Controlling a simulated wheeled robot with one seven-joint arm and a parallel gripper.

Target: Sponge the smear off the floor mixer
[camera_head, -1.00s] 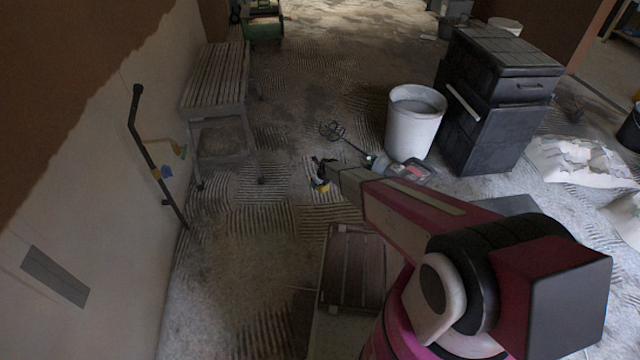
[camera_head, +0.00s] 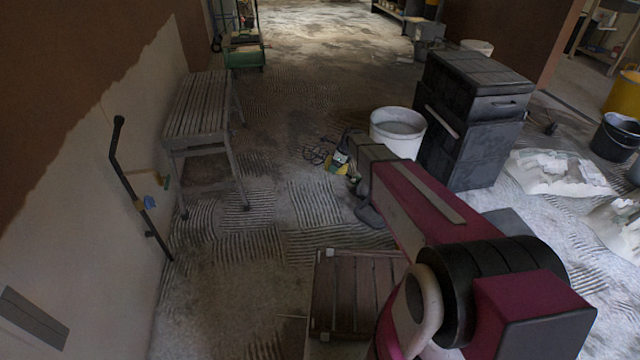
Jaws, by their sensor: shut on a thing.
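The floor mixer lies on the floor beside the white bucket. Its wire whisk head (camera_head: 317,152) shows left of my gripper, while most of its body is hidden behind my gripper and arm. My gripper (camera_head: 344,160) is shut on a small yellow sponge (camera_head: 336,167), partly covered by the dark fingers. The sponge appears over or close to the mixer's shaft; I cannot tell whether it touches. A smear cannot be made out.
The white bucket (camera_head: 397,132) and a dark cabinet (camera_head: 465,125) stand right of my gripper. A slatted bench (camera_head: 197,105) stands left along the wall. A wooden crate (camera_head: 352,290) is near my base. Rubble bags (camera_head: 558,172) lie right; ridged floor between is open.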

